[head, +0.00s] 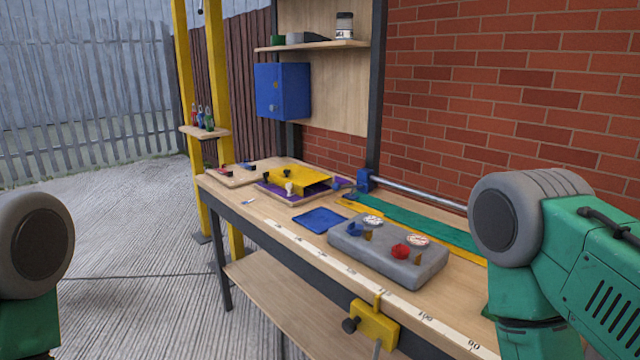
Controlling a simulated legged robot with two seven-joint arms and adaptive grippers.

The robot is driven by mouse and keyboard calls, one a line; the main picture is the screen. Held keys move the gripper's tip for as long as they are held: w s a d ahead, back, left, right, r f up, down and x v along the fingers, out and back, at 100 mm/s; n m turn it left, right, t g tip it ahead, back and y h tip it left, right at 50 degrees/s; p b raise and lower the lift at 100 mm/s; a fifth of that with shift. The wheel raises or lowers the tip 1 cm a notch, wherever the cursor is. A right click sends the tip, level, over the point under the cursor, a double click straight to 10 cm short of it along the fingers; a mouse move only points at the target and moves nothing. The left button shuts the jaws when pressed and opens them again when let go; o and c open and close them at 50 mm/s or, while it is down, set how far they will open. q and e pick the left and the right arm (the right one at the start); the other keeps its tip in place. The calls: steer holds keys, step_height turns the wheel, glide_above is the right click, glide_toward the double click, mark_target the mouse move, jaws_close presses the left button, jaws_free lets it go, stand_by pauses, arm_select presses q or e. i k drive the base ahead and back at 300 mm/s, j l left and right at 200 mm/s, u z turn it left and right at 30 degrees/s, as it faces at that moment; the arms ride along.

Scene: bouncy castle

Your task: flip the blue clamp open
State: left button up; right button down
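A grey block (388,256) lies on the wooden workbench (290,238). On its top, a small blue part (355,229) stands at the left and a small red part (400,250) at the right, each beside a round pale dial-like disc and a brown piece. A second blue piece (364,183) sits at the left end of the metal pipe (415,192) at the back. I cannot tell for certain which blue piece is the clamp, or whether it is open. Only upper links of my arms show, at the left and right edges; neither gripper is in view.
A yellow clamp (375,324) grips the bench's front edge near a ruler strip (345,266). A brick wall (500,90) rises behind.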

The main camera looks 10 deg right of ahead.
mark_target(349, 187)
steer(key=i+j+z, duration=0.1)
steer(key=i+j, duration=0.7)
